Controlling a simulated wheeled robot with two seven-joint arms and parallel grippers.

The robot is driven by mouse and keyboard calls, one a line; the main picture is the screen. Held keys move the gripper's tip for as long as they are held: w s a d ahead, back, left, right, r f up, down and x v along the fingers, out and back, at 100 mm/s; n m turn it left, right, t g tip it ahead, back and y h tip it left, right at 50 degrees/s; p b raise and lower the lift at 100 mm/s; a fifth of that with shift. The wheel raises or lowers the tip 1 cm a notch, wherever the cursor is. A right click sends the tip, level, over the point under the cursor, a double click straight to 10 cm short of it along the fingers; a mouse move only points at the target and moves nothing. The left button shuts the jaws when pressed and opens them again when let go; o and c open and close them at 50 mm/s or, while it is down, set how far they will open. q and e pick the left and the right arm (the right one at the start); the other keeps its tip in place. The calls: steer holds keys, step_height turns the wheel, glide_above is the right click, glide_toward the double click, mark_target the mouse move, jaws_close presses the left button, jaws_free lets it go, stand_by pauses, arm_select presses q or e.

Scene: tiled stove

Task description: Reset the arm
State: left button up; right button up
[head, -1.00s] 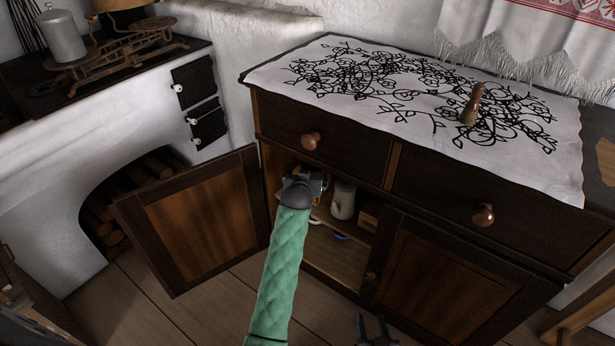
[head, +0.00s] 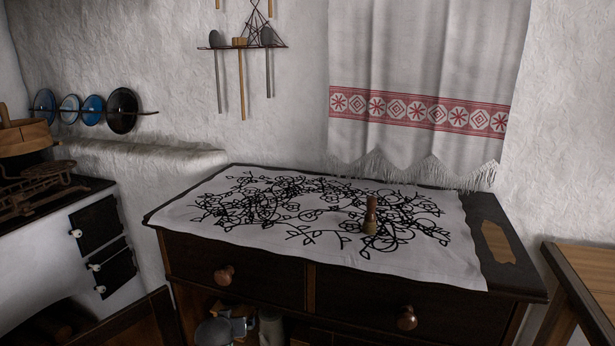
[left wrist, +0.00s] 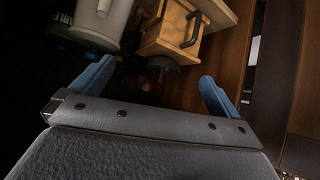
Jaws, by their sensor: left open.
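My left gripper (head: 225,330) shows at the bottom edge of the head view, at the opening of the dark wooden cabinet (head: 240,258) under its left drawer. In the left wrist view the two blue fingers of the left gripper (left wrist: 157,85) stand wide apart with nothing between them. Beyond them are a pale mug-like vessel (left wrist: 100,22) and a small wooden box with a dark handle (left wrist: 172,28). The vessel also shows in part in the head view (head: 271,326). My right gripper is out of view.
A white cloth with black patterns (head: 310,240) covers the cabinet top, and a small wooden bottle-shaped piece (head: 371,215) stands on it. The white stove (head: 45,255) is at left. A wooden table (head: 590,275) stands at right. A fringed towel (head: 415,130) hangs behind.

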arm_select(q)
steer(key=s+d+r+m+g+h+p, duration=0.1)
steer(key=s+d+r+g+p, duration=0.2)
steer(key=s, duration=0.7)
steer(key=s+d+r+m+h+p, duration=0.1)
steer(key=s+d+r+p, duration=0.2)
steer(key=s+r+p, duration=0.45)
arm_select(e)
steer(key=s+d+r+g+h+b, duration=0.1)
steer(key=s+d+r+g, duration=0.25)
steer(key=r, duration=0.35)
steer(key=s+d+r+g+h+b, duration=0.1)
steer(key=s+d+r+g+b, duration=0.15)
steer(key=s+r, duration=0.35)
arm_select(q)
steer(key=s+d+m+g+p, duration=0.1)
steer(key=s+p, duration=0.6)
steer(key=s, duration=0.7)
steer(key=s+d+g+p, duration=0.1)
steer(key=s+g+p, duration=0.3)
steer(key=s, duration=1.1)
steer(key=p, duration=0.3)
steer(key=shift+d+m, duration=0.25)
steer(key=shift+m, duration=0.15)
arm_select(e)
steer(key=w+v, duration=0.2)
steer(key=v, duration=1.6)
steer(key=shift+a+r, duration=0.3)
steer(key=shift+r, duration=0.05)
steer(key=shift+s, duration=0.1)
